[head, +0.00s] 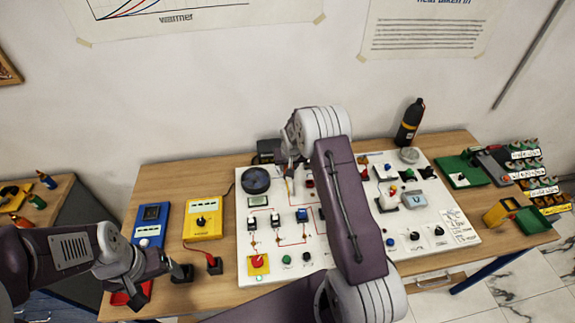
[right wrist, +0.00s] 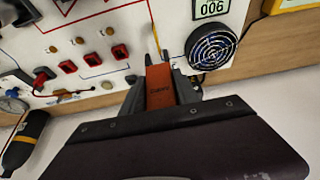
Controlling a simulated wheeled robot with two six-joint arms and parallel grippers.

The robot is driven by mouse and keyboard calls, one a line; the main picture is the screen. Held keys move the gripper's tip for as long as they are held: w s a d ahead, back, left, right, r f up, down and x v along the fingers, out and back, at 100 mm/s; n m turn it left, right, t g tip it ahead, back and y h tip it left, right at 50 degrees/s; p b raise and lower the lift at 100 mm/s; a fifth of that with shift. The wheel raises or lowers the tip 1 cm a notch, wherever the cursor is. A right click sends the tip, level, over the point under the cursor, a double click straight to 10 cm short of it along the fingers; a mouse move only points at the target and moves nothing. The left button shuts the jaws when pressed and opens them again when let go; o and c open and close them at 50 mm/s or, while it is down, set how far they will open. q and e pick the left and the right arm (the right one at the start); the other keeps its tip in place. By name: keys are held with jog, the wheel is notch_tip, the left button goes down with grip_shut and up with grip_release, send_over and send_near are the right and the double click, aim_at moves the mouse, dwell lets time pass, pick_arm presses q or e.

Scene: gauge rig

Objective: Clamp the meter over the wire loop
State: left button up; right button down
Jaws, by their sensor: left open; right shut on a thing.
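My right gripper (right wrist: 160,85) is shut on an orange-red body with small dark lettering, which I take to be the meter (right wrist: 160,88). The meter's far end points at the white panel, close to a thin upright yellow wire (right wrist: 155,32), probably the wire loop. I cannot tell whether meter and wire touch, or whether the meter's jaw is around the wire. In the head view my right arm hides most of the meter.
A black bottle (head: 410,122) stands behind.

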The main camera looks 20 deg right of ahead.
jog(key=shift+w+d+f, duration=0.1)
jog(key=shift+w+f, duration=0.05)
jog(key=shift+f, duration=0.05)
jog(key=f+b, duration=0.1)
jog(key=f, duration=0.1)
jog(key=f+b, duration=0.3)
jog(key=b, duration=0.1)
jog(key=shift+w+f, duration=0.35)
jog(key=shift+f, duration=0.05)
jog(key=b+x, duration=0.2)
jog(key=x, duration=0.1)
jog(key=shift+s+f, duration=0.15)
jog(key=shift+f, duration=0.05)
pick_arm(q)
notch_tip(320, 180, down, 8)
jog(key=w, duration=0.1)
jog(key=shift+w+r, duration=0.2)
jog(key=shift+w, duration=0.1)
pick_arm(e)
jog(key=shift+s+r, duration=0.2)
jog(key=shift+s, duration=0.05)
pick_arm(q)
jog(key=shift+w, duration=0.2)
pick_arm(e)
jog(key=shift+w+f, duration=0.1)
jog(key=shift+w, duration=0.05)
pick_arm(q)
jog(key=shift+s, duration=0.1)
